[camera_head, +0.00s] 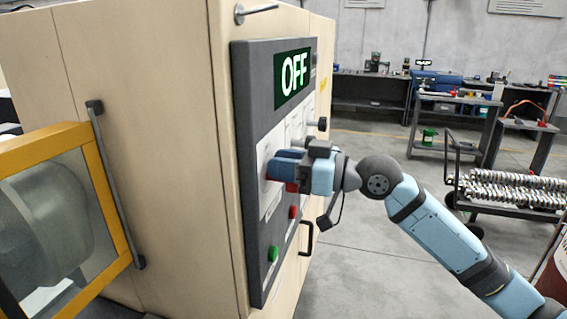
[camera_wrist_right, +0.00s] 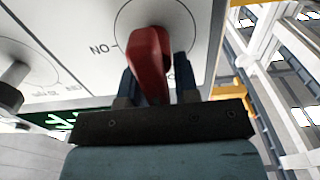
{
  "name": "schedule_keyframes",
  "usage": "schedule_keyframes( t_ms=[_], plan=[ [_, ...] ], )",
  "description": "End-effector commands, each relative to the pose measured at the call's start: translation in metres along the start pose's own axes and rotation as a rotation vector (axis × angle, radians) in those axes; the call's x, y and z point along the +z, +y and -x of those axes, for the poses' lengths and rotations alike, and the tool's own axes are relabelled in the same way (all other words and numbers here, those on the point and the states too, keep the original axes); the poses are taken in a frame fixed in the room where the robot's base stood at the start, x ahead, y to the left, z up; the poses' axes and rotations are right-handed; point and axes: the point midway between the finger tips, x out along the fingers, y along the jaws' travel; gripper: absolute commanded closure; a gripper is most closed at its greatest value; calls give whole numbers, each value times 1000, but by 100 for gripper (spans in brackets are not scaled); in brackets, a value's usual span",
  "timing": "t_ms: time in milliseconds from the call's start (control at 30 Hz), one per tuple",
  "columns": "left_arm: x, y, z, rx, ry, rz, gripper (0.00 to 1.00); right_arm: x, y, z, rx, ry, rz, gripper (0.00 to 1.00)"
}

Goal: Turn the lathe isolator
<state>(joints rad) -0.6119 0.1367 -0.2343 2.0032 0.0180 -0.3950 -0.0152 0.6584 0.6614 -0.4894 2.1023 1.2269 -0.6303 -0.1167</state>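The lathe isolator is a red handle (camera_wrist_right: 152,60) on a round dial on a light panel, with "NO" lettering at its left in the right wrist view. In the head view a bit of red (camera_head: 291,187) shows just below my fingers. My right gripper (camera_head: 283,166) is at the panel. In the wrist view its two dark fingers (camera_wrist_right: 158,82) stand on either side of the handle. I cannot tell whether both press on it. A display (camera_head: 293,78) above reads "OFF". My left gripper is out of view.
The dark-framed panel (camera_head: 246,120) is on a beige cabinet (camera_head: 150,150) and carries a green button (camera_head: 273,253) and a red button (camera_head: 292,212). Another knob (camera_wrist_right: 14,80) is beside the isolator. A yellow-framed guard (camera_head: 95,170) is at left. Open floor (camera_head: 370,255) lies right of the cabinet.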

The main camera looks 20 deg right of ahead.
Motion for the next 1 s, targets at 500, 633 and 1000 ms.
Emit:
schedule_keyframes(
  t_ms=[500, 633, 1000],
  plan=[
    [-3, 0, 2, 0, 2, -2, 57, 0, 1, 0, 0, 0, -34, 98],
    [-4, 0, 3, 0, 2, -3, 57, 0, 1, 0, -1, 0, -48, 99],
    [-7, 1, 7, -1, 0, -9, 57, -1, 2, 0, -1, -1, -116, 99]
  ],
)
